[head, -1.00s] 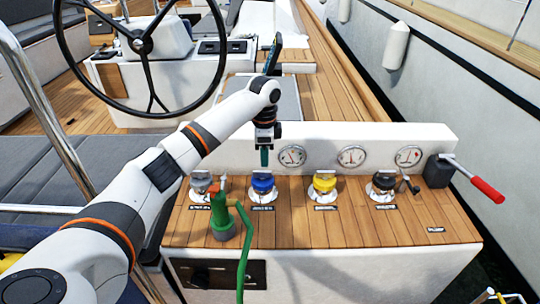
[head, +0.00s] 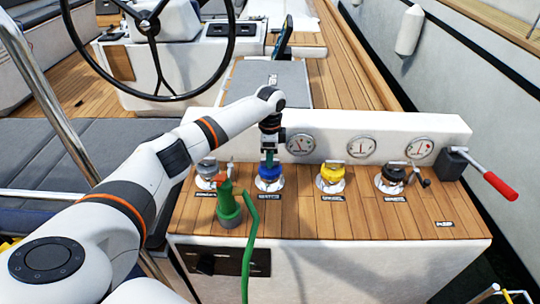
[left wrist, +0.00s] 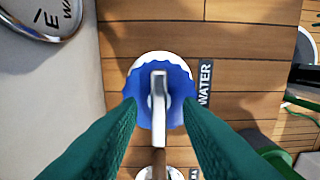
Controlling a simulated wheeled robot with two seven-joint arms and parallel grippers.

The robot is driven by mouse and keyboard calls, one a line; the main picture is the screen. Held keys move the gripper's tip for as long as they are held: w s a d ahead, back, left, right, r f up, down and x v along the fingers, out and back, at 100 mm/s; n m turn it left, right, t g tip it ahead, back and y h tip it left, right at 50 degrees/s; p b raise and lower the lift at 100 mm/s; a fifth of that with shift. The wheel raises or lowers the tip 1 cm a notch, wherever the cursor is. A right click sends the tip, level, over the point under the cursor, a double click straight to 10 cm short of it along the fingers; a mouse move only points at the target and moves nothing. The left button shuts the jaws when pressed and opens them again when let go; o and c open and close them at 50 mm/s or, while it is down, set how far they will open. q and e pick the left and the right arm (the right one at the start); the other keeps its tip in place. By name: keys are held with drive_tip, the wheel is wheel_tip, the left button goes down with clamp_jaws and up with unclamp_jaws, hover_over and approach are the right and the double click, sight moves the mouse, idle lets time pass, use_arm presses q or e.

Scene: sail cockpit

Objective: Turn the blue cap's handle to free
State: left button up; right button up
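The blue cap (head: 269,172) sits on a white base on the teak console top (head: 300,222), second from the left in a row of caps. In the left wrist view the scalloped blue cap (left wrist: 178,84) carries a pale upright handle (left wrist: 158,84), lying along the picture's vertical. A label reading "WATER" (left wrist: 205,84) lies beside it. My left gripper (head: 269,160) points down over the cap. Its green fingers (left wrist: 158,108) are open, one on each side of the handle, with clear space to it. Whether the fingertips touch the cap's rim I cannot tell. My right gripper is not in view.
A green nozzle with a hose (head: 229,206) stands close left of the blue cap, before a grey cap (head: 207,170). Yellow (head: 331,173) and black (head: 391,174) caps stand to the right. Gauges (head: 361,147) line the wall behind. A red-gripped lever (head: 498,185) is at far right.

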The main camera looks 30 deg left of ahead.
use_arm(q)
drive_tip(key=shift+f, duration=0.25)
clamp_jaws()
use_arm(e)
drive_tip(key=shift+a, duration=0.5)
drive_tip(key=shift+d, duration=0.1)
